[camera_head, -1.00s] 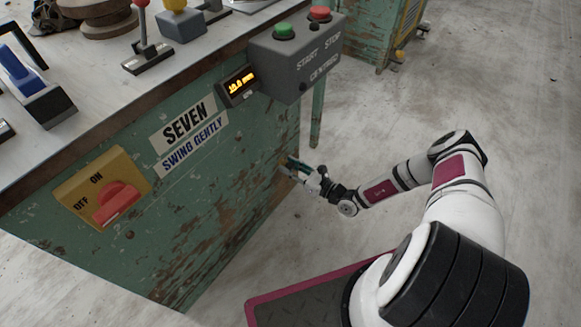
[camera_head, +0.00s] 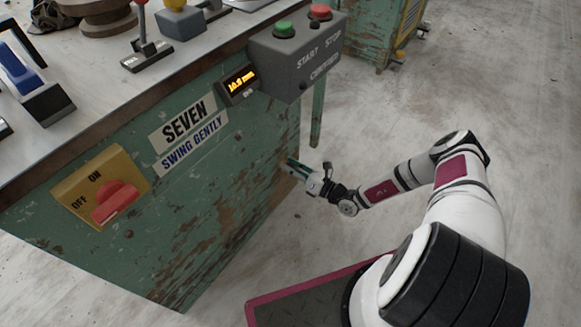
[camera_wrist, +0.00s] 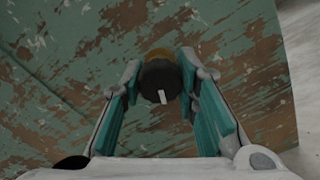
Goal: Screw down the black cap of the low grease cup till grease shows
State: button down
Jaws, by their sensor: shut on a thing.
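The black cap (camera_wrist: 160,84) of the grease cup faces me in the wrist view, round and dark with a white mark on its front. A brass-coloured part (camera_wrist: 158,54) shows behind its upper edge, against the green panel. My gripper (camera_wrist: 161,76) has its teal-padded fingers on either side of the cap and is shut on it. In the head view my gripper (camera_head: 298,169) is low at the right end of the green cabinet (camera_head: 215,205); the cap cannot be made out there. The seam between cap and cup is too dark to read.
The grey START/STOP box (camera_head: 298,55) and a small lit display (camera_head: 240,83) are above my gripper. A yellow switch plate (camera_head: 75,190) with a red knob is on the cabinet at left. Open concrete floor (camera_head: 450,90) lies to the right.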

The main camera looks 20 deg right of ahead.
jog(key=c, duration=1.2)
grip_release()
jog(key=v, duration=1.2)
